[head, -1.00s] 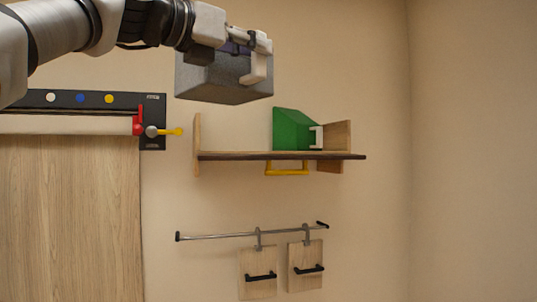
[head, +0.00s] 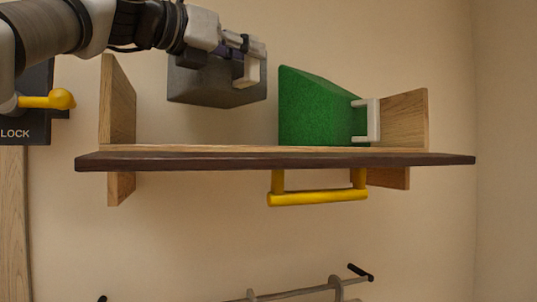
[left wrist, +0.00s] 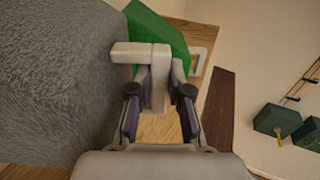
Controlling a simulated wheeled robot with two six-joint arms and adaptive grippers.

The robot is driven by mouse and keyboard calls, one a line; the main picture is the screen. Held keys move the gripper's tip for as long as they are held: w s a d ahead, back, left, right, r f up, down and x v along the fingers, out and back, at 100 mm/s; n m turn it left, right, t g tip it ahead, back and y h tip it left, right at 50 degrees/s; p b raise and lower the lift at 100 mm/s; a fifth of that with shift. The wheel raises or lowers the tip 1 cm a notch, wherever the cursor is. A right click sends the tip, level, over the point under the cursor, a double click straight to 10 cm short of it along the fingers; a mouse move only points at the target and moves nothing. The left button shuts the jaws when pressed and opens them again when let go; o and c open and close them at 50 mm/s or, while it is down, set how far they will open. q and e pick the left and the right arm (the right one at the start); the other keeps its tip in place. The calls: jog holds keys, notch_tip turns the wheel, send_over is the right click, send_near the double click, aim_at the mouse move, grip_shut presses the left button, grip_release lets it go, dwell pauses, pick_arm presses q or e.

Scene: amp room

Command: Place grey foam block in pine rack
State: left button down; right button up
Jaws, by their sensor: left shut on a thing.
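The grey foam block (head: 208,84) has a white handle (head: 247,70) on its right side. My left gripper (head: 244,52) is shut on this handle and holds the block in the air. The left wrist view shows the fingers (left wrist: 158,92) around the handle, with the block (left wrist: 50,85) filling the left. The pine rack (head: 119,105) is a wall shelf with upright end boards and a dark front edge. In the head view, the block shows above the shelf, between the left end board and a green block (head: 318,110). A gap shows beneath it. My right gripper is out of view.
The green block, with a white handle (head: 373,120), stands on the rack's right half. A yellow bar handle (head: 318,198) hangs below the shelf. A yellow-knobbed lever (head: 60,99) juts out at the left. A metal rail (head: 300,291) is below.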

pick_arm(q)
jog(key=f+b, duration=0.1)
jog(key=f, duration=0.2)
jog(key=s+f+b, duration=0.1)
jog(key=f+b, duration=0.1)
jog(key=f, duration=0.1)
jog(key=s+f+b, duration=0.1)
jog(key=f+b, duration=0.1)
jog(key=f, duration=0.1)
jog(key=shift+f, duration=0.25)
jog(key=shift+w, duration=0.15)
jog(key=shift+s+r, duration=0.1)
jog(key=shift+s, duration=0.35)
jog(key=shift+s+b, duration=0.2)
jog(key=shift+b, duration=0.1)
jog(key=c, duration=1.4)
grip_release()
jog(key=o, duration=0.3)
jog(key=shift+w, duration=0.2)
jog(key=shift+w+f, duration=0.2)
jog(key=shift+s, duration=0.1)
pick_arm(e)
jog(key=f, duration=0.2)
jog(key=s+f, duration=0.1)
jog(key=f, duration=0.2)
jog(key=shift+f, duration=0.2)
